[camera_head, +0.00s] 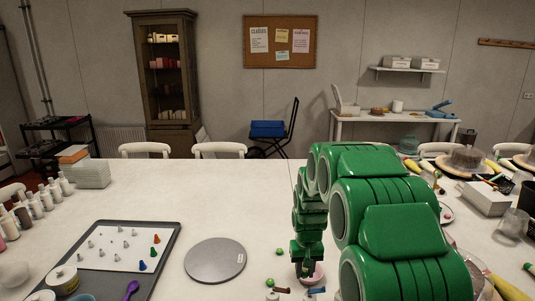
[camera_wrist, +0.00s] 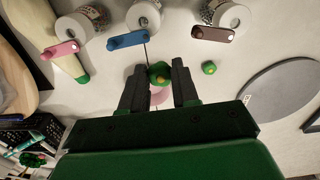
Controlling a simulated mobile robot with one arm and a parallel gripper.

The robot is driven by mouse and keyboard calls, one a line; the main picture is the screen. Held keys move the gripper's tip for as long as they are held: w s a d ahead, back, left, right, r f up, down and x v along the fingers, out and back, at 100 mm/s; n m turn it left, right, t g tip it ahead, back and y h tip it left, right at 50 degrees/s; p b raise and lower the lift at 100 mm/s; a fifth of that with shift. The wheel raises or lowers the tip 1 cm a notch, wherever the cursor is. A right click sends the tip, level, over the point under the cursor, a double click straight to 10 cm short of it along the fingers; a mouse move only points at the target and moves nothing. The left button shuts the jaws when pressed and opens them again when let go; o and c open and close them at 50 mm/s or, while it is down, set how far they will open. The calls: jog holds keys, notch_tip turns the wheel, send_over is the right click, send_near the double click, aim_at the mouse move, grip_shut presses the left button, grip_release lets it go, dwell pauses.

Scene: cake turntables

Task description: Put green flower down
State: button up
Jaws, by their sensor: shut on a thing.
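The green flower (camera_wrist: 160,73) shows a yellowish centre in the wrist view. It sits between the two dark fingers of my gripper (camera_wrist: 160,82), which are shut on it. Something pale pink (camera_wrist: 158,96) shows just behind the flower; whether they touch is unclear. In the head view my gripper (camera_head: 307,268) points down over the table, right of a grey round turntable (camera_head: 215,262), with a pink round thing partly hidden beside it. The flower cannot be made out there. The turntable is also in the wrist view (camera_wrist: 285,95), clear of my fingers.
A small green piece (camera_wrist: 209,67) lies near the gripper. A dark tray (camera_head: 91,225) with coloured cones lies at left. The table behind the turntable is clear.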

jog(key=shift+w+d+m, duration=0.2)
jog(key=shift+w+d, duration=0.05)
jog(key=shift+d, duration=0.65)
jog(key=shift+w+d+m, duration=0.2)
jog(key=shift+d, duration=0.65)
jog(key=s+a+n, duration=0.1)
jog(key=a, duration=0.3)
jog(key=s+a+n, duration=0.1)
jog(key=s+a, duration=0.1)
jog(key=a, duration=0.3)
jog(key=s+a+n, duration=0.1)
jog(key=a, duration=0.4)
jog(key=shift+s, duration=0.35)
jog(key=s+a+n, duration=0.3)
jog(key=s+a, duration=0.3)
jog(key=a, duration=0.4)
jog(key=shift+s, duration=0.4)
send_over(225, 298)
jog(key=s, duration=0.1)
jog(key=shift+d+f, duration=0.15)
jog(key=shift+f, duration=4.25)
jog(key=shift+w+f, duration=0.3)
jog(key=shift+f, duration=0.15)
jog(key=shift+w+a+f, duration=0.1)
jog(key=shift+a+f, duration=0.1)
jog(key=shift+f, duration=1.3)
